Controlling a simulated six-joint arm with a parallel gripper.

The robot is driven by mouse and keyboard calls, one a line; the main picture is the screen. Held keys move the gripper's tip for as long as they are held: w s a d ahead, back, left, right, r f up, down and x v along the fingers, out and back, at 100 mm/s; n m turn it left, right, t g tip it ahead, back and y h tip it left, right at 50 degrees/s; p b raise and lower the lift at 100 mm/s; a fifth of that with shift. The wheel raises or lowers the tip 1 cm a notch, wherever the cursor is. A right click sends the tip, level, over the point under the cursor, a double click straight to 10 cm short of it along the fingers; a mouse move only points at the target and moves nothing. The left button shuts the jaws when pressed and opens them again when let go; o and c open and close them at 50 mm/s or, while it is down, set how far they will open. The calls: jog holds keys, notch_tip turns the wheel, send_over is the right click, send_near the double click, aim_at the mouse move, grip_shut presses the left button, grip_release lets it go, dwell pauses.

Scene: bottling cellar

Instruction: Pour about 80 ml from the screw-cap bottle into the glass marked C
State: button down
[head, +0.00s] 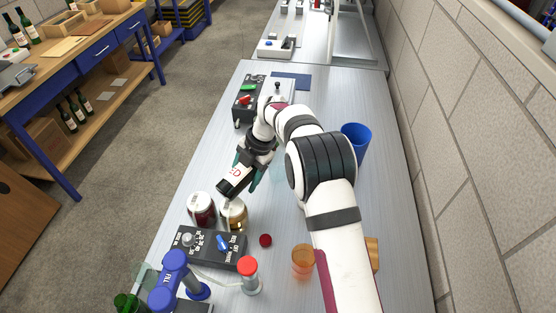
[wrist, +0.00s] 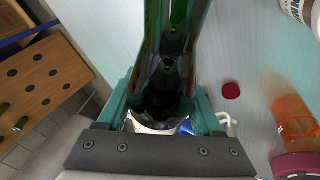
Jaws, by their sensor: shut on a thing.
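My gripper (head: 249,166), with teal fingers, is shut on a dark green bottle (head: 232,184) with a white label and red lettering. The bottle is tilted, its dark end pointing down and left, above and close to two jar-like vessels. In the wrist view the green bottle (wrist: 172,45) lies between the teal jaws (wrist: 166,110). I cannot tell whether liquid leaves it. One vessel is amber (head: 234,216), the other dark red (head: 202,209), both with pale tops. An orange see-through tumbler (head: 302,262) stands nearer. I can read no C mark on any vessel.
A small red disc (head: 265,240) lies on the metal table. A dark control box (head: 212,247) with a blue lever, a blue fixture (head: 173,281) and a red-topped item (head: 249,276) stand at the near left. A blue cup (head: 355,140) is right of my arm. A stone wall borders the right.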

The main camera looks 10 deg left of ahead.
jog(key=shift+s+r+g+p, duration=0.1)
jog(key=shift+g+p, duration=0.4)
jog(key=shift+p, duration=0.3)
dwell(0.5)
jog(key=shift+s+a+y, duration=0.15)
jog(key=shift+a+y, duration=0.05)
jog(key=shift+y, duration=0.1)
jog(key=shift+s+a+r+p, duration=0.1)
jog(key=shift+s+a+p, duration=0.3)
jog(key=shift+s, duration=0.1)
jog(key=shift+a, duration=0.1)
jog(key=shift+s+p, duration=0.1)
jog(key=shift+p, duration=1.9)
dwell(3.8)
